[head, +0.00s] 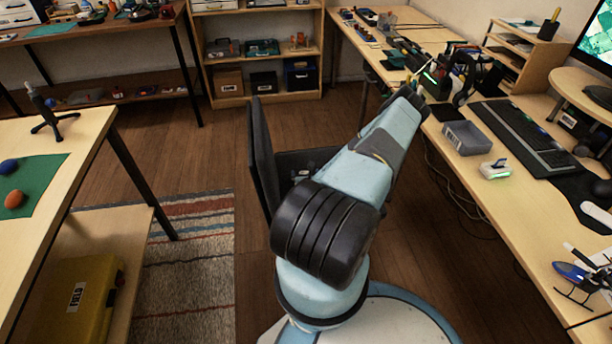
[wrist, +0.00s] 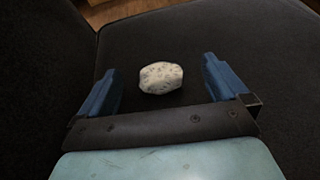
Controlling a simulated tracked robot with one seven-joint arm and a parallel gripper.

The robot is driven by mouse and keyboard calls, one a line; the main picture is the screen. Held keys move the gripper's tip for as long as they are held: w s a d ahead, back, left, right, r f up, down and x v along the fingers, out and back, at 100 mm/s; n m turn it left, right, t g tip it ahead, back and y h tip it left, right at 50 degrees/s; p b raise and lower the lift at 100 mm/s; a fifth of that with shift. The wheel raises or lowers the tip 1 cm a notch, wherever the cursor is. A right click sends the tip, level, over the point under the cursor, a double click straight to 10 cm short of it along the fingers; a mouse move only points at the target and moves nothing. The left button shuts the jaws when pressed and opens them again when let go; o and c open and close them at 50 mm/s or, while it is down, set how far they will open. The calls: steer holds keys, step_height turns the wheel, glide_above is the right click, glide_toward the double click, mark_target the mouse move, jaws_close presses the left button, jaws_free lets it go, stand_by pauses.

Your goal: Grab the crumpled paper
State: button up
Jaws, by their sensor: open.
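The crumpled paper (wrist: 161,77) is a small whitish, wrinkled lump. It lies on the dark seat (wrist: 195,28) of a chair in the wrist view. My gripper (wrist: 161,66) is open, with one blue finger to the left of the paper and one to the right. The paper shows between the fingers with a clear gap on both sides; how far above the seat the fingers are, I cannot tell. In the head view, the black chair (head: 262,155) stands behind my arm. My arm hides much of the seat there, and I cannot make out the gripper or paper.
The chair's dark backrest or side (wrist: 40,60) rises at the left of the wrist view. A long desk (head: 470,200) with a keyboard and grey tray (head: 466,138) runs along the right. A table (head: 85,140) stands at the left.

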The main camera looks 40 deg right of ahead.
steer(key=shift+w+d+f, duration=0.1)
steer(key=shift+w, duration=0.15)
steer(key=shift+c, duration=0.2)
steer(key=c, duration=1)
steer(key=shift+o, duration=0.2)
